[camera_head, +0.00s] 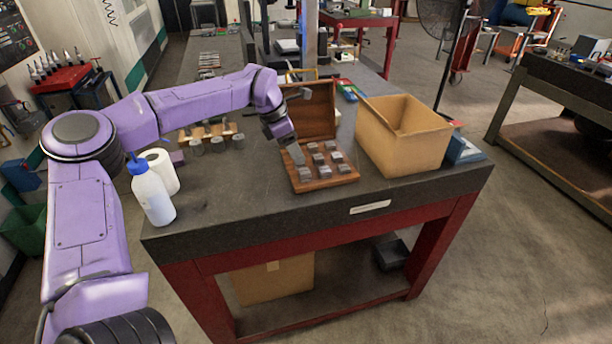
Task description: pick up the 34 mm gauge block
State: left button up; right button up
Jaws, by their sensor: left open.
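An open wooden case (350,178) lies on the dark table top, with its lid (313,108) raised at the back. Several small grey gauge blocks (324,171) sit in rows in the case. No size markings are legible, so I cannot tell which one is the 34 mm block. My left gripper (297,154) is open and points down at the back left part of the case. Its fingers hide part of that corner, and I cannot tell whether they touch a block. My right gripper is out of view.
A large open cardboard box (405,150) stands right of the case. A white bottle with a blue cap (152,195) and a white paper roll (163,172) stand at the left. A wooden rack with grey cylinders (217,145) is behind. The table's front left is clear.

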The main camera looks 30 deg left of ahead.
aim_at(304, 171)
pick_arm(q)
jog(key=shift+w+d+f, duration=0.3)
jog(key=shift+f, duration=0.25)
jog(key=f+p, duration=0.1)
jog(key=d+f+p, duration=0.1)
jog(key=f, duration=0.1)
jog(key=shift+s+p, duration=0.15)
jog(key=shift+p, duration=0.2)
jog(key=x, duration=0.2)
jog(key=shift+a+f, duration=0.1)
jog(key=shift+f, duration=0.15)
jog(key=shift+w+f, duration=0.15)
jog(key=shift+w, duration=0.05)
grip_shut()
